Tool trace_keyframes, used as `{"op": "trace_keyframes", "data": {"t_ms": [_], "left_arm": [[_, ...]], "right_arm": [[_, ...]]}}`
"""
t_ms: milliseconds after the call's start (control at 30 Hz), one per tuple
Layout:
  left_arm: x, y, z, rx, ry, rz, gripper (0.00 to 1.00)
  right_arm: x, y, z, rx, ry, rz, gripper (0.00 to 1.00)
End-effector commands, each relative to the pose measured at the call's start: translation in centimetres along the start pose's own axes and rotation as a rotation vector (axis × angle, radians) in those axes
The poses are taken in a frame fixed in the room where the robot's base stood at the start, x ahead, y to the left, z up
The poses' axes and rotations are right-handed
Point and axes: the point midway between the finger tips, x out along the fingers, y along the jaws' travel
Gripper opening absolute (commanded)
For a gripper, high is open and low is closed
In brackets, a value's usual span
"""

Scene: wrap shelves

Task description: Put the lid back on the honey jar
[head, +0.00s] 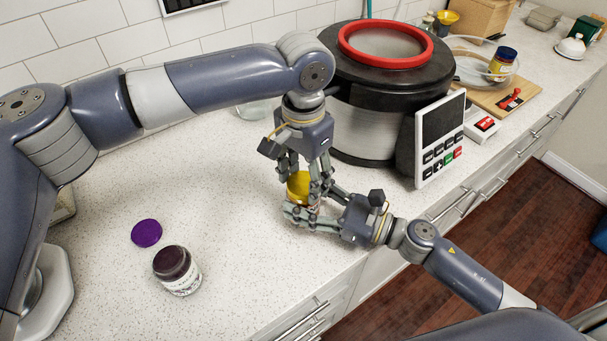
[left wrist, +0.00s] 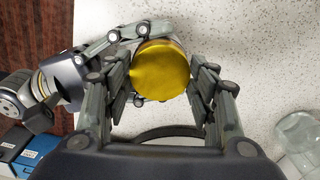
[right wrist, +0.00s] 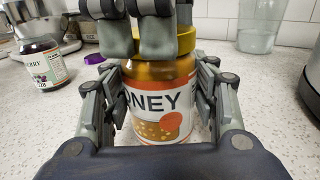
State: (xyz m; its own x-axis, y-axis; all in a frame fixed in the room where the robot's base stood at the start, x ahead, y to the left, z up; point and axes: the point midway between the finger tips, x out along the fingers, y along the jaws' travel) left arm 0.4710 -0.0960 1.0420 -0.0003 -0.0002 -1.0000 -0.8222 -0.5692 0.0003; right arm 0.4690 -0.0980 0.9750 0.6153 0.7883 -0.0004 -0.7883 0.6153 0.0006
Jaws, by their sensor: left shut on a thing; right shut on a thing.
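The honey jar (right wrist: 158,100), with a white, red and black label, stands upright on the counter in the right wrist view. My right gripper (head: 308,212) is shut around its body from the side. The yellow lid (right wrist: 186,42) sits at the jar's mouth. The lid also shows in the head view (head: 298,186) and from above in the left wrist view (left wrist: 160,70). My left gripper (head: 304,180) points down and is shut on the lid. Its fingers hide part of the rim, so I cannot tell how tightly the lid sits.
A dark jam jar (head: 178,270) stands open beside a purple lid (head: 146,233) at the left. A large cooker (head: 365,120) with a keypad stands behind my grippers. A clear glass (right wrist: 260,25) is near the wall.

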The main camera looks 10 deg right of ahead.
Motion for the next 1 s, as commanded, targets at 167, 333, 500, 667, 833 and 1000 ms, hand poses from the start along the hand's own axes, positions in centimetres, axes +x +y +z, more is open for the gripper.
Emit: {"op": "trace_keyframes", "data": {"t_ms": [167,333,500,667,833,1000], "left_arm": [[0.1,0.0,0.1,0.245,-0.002,0.002,0.24],[0.1,-0.1,0.0,0.254,-0.002,-0.001,0.24],[0.1,-0.1,0.0,0.252,-0.001,-0.001,0.76],[0.1,-0.1,0.0,0.252,-0.001,-0.001,0.76],[-0.1,-0.1,0.0,0.251,0.0,-0.001,0.76],[-2.2,-0.1,-0.1,0.251,0.002,-0.002,0.76]], "right_arm": [[0.0,0.0,0.1,0.0,-0.001,0.001,0.0],[0.0,0.0,0.1,0.0,-0.001,0.001,0.0],[0.0,0.0,0.1,0.0,-0.001,0.001,0.0],[0.0,0.0,0.1,0.0,-0.001,0.001,0.0],[0.0,0.0,0.1,0.0,-0.001,0.001,0.0],[0.0,0.0,0.1,0.0,-0.001,0.0,0.0]]}}
